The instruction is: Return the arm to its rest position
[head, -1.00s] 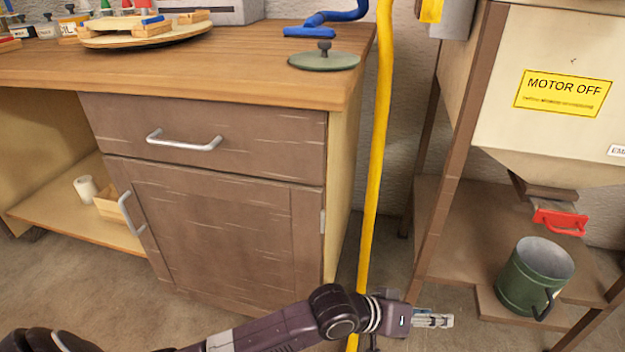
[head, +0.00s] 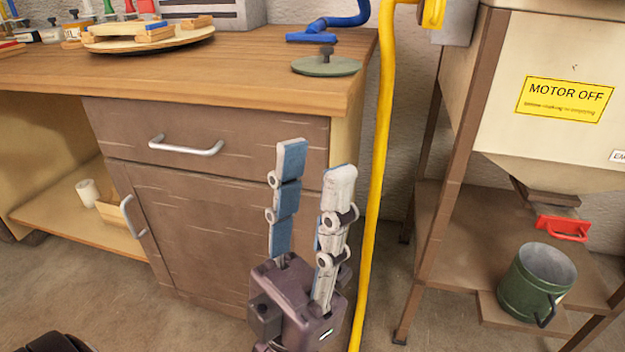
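My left gripper (head: 315,160) points upward in front of the brown cabinet (head: 215,235), with its wrist at the bottom middle of the head view. Its two fingers, with blue pads, stand apart with nothing between them. The cabinet front shows through the gap. A dark part of my arm shows at the bottom left edge. The links between it and the gripper are out of view. My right gripper does not show.
The wooden worktop (head: 190,72) carries a round board (head: 150,42) with wooden pieces and a green lid (head: 326,64). A yellow hose (head: 379,180) hangs right of the cabinet. A green bucket (head: 537,280) stands on the machine's low shelf at right.

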